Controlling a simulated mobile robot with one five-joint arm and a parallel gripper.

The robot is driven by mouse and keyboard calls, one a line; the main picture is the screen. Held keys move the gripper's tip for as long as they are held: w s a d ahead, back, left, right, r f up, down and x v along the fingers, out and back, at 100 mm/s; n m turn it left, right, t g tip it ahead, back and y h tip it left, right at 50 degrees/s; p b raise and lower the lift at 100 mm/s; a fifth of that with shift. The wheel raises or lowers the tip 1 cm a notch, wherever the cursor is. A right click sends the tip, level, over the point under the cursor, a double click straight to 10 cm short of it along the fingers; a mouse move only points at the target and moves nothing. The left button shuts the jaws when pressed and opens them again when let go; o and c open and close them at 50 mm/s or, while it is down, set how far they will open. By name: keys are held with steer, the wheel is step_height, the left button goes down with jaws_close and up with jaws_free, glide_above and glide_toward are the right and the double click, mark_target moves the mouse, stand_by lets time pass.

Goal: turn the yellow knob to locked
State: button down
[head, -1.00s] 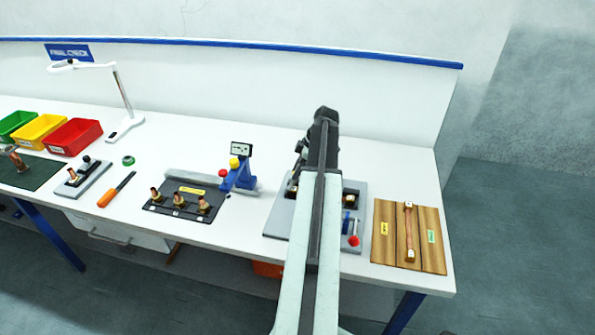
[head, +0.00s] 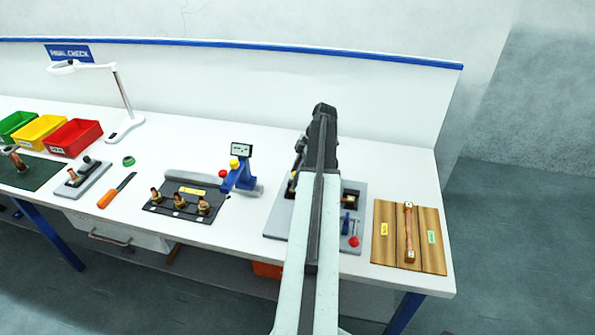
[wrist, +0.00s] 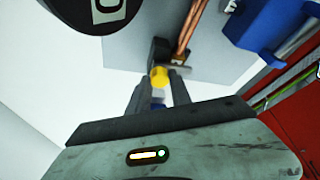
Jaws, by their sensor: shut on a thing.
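The yellow knob (wrist: 158,77) shows in the wrist view, between the two dark fingertips of my gripper (wrist: 160,88). My gripper is shut on it. The knob is mounted by a dark block on a grey plate (wrist: 118,52), beside a copper rod (wrist: 189,32). Any lock marking on the knob is too small or hidden to read. In the head view my arm crosses in front of the grey fixture plate (head: 275,222) and hides the knob and the fingertips.
A red ball (head: 353,242) and a blue part (head: 345,224) are on the fixture's right side. A wooden board (head: 382,246) with a copper bar lies to the right. A blue stand (head: 240,177) and dark tray (head: 160,207) are to the left. Bare table lies behind the fixture.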

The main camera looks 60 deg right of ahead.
steer(key=c, duration=1.2)
jaws_free()
steer(key=shift+o, duration=0.2)
steer(key=shift+r, duration=0.1)
steer(key=p+v, duration=0.7)
steer(key=shift+s+r, duration=0.15)
steer(key=shift+r, duration=0.1)
steer(key=shift+d, duration=0.15)
